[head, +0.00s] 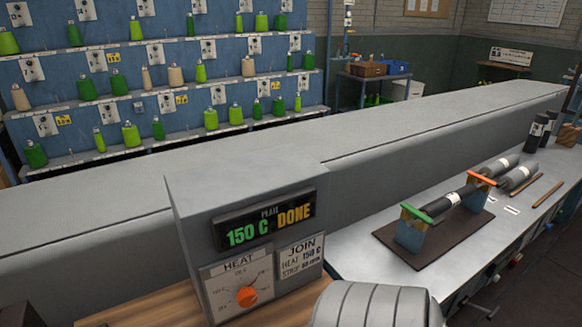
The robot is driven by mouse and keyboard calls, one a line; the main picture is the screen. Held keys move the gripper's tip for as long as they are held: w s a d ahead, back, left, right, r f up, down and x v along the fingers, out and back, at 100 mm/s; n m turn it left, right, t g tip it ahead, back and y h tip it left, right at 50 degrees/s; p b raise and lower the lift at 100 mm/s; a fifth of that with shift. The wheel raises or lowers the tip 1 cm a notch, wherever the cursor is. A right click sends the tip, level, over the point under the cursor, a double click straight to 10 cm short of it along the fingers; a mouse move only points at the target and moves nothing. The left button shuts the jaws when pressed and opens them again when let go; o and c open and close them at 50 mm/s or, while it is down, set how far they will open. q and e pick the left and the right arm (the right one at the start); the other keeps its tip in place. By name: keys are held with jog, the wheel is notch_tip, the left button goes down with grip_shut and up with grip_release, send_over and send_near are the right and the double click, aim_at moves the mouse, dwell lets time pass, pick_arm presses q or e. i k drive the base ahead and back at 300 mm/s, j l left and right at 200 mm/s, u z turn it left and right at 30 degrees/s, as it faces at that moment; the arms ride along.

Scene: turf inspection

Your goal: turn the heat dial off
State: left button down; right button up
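The heat dial (247,296) is a round orange knob on a white plate marked HEAT, low on the front of a grey control box (185,240). Small markings ring it; its exact setting is too small to read surely. Above it, a black display (264,220) reads 150 C in green and DONE in orange. A white card (300,258) to the right reads JOIN, HEAT 150 C. Neither gripper can be made out, and nothing is seen touching the dial.
A wooden surface (135,305) lies under the box. A long grey housing (420,125) runs behind it. On the right, a metal bench (370,268) bears a dark board (395,250) with a roller on green- and orange-topped supports. Shelves of green spools (130,135) stand behind.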

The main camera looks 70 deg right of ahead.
aim_at(246, 297)
jog(key=z, duration=1.7)
jog(key=k+j+z, duration=0.15)
jog(key=k+j, duration=0.6)
jog(key=j, duration=0.1)
